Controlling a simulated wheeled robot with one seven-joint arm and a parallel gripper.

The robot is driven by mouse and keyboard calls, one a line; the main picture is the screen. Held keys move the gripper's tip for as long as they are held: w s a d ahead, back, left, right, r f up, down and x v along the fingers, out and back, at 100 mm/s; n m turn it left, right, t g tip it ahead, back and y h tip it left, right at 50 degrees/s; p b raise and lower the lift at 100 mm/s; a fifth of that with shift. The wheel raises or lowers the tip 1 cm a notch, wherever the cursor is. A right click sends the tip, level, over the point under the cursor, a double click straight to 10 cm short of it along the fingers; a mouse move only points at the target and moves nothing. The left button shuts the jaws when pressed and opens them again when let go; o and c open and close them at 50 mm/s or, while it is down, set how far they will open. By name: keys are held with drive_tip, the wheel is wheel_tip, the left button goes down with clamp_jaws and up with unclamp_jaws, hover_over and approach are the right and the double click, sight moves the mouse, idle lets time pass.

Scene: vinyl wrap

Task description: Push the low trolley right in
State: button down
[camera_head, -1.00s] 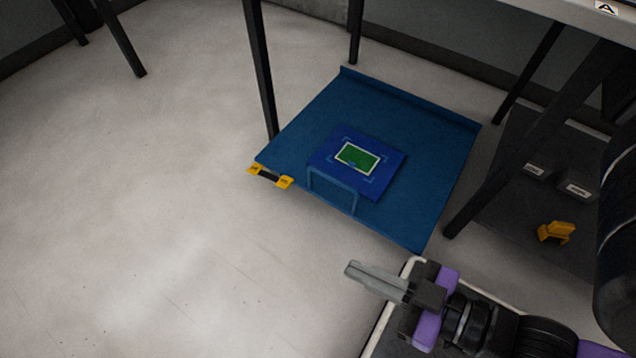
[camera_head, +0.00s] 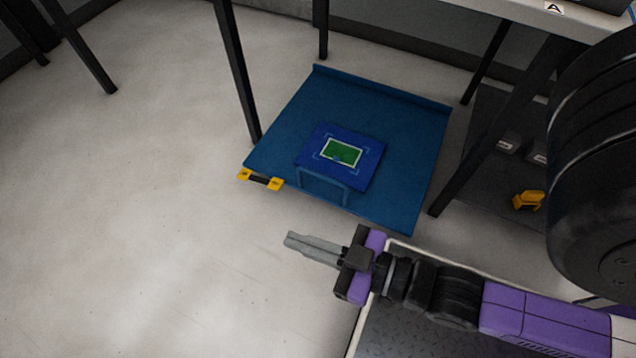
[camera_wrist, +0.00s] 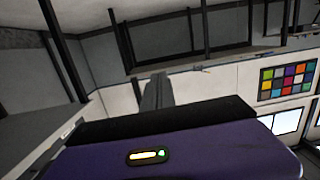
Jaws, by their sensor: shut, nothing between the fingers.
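A low blue trolley (camera_head: 367,160) with a green, white-edged panel on top stands on a larger blue floor panel (camera_head: 400,125). A blue hoop-shaped handle (camera_head: 324,181) rises at its near side. The floor panel has a raised lip along its far edge, and bare blue surface shows between that lip and the trolley. My gripper (camera_head: 289,240) is shut and empty, in front of the panel's near edge and apart from the handle. Its closed fingers (camera_wrist: 155,92) also show in the wrist view, where the trolley is not visible.
A table (camera_head: 490,8) stands over the panel, with dark legs (camera_head: 236,70) around it. A yellow-and-black piece (camera_head: 261,180) lies at the panel's near left corner. A dark low shelf (camera_head: 490,180) with a yellow item (camera_head: 528,200) is at right. Floor at left is clear.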

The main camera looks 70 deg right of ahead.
drive_tip(key=w+d+f+n+g+h+p, duration=0.1)
drive_tip(key=w+d+f+n+g+h, duration=0.2)
drive_tip(key=w+f, duration=0.75)
drive_tip(key=w+d+f+n+g+p, duration=0.1)
drive_tip(key=w+d+f+n+g, duration=0.4)
drive_tip(key=w+f, duration=0.55)
drive_tip(key=s+d+f+n+g+h+b, duration=0.1)
drive_tip(key=s+d+f+n+g+h, duration=0.1)
drive_tip(key=d, duration=0.5)
drive_tip(key=s+d+f+n+g+h+b, duration=0.2)
drive_tip(key=s+d+f+n+g, duration=0.2)
drive_tip(key=d+f, duration=0.3)
drive_tip(key=s+d+f+n+g+h+b, duration=0.2)
drive_tip(key=s+d+f+n+g, duration=0.1)
drive_tip(key=d, duration=0.5)
drive_tip(key=shift+s+d+f+h, duration=0.3)
drive_tip(key=shift+s+f, duration=0.6)
drive_tip(key=shift+s, duration=0.3)
